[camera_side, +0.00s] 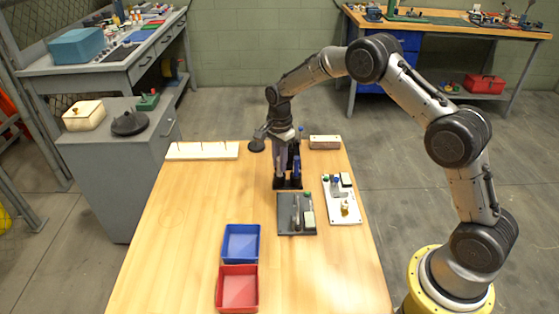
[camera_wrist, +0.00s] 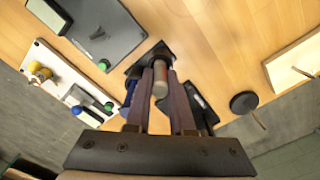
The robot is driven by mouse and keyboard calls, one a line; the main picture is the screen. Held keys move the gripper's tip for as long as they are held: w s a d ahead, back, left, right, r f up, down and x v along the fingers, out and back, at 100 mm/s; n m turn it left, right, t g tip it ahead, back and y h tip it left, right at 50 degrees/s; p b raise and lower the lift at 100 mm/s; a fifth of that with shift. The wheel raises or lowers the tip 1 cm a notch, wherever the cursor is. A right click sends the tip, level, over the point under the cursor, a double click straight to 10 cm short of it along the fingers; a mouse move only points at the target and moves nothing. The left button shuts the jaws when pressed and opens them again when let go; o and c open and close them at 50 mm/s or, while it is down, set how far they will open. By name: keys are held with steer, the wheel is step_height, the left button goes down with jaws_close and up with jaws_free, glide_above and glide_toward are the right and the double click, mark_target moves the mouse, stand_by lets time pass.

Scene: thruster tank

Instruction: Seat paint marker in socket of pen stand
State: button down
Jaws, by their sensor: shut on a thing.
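The paint marker (camera_wrist: 160,78), a grey cylinder with a reddish band, is between the two fingers of my gripper (camera_wrist: 160,68) in the wrist view. My gripper is shut on it. In the side view my gripper (camera_side: 287,172) points down over the black pen stand (camera_side: 288,185) near the back of the table, and its fingers hide the marker. The stand's dark base (camera_wrist: 152,54) shows around and beyond the fingertips in the wrist view. A blue part stands beside the fingers. The marker's far end and the socket are hidden, so I cannot tell whether it is inside.
A dark grey plate with fittings (camera_side: 285,226) and a white board with small parts (camera_side: 345,214) lie in front. Blue (camera_side: 241,244) and red (camera_side: 237,288) trays stand nearer. A pale pegged block (camera_side: 200,151), black disc (camera_side: 257,146) and brown block (camera_side: 325,142) are behind. The table's left side is clear.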

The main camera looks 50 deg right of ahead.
steer(key=c, duration=0.7)
jaws_free()
step_height(320, 180, up, 18)
stand_by(0.4)
stand_by(0.5)
